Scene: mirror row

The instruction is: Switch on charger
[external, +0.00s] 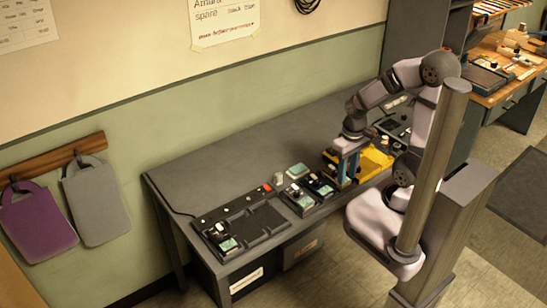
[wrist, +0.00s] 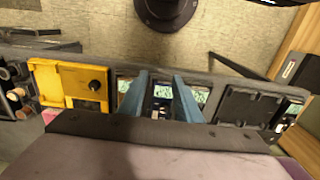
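A black unit with a recessed bay, seemingly the charger (external: 262,219), lies at the left end of the bench. A red button or switch (external: 267,187) sits at its back right corner; whether it is on cannot be told. In the wrist view, the black unit at right (wrist: 245,107) appears to be the same one. My gripper (external: 346,181) points down well to the right of the red switch, beside a yellow device. In the wrist view its two blue fingers (wrist: 160,77) are apart, with no clearly held object between them.
A small grey cylinder (external: 278,178) stands behind. The back of the grey bench (external: 235,150) is clear.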

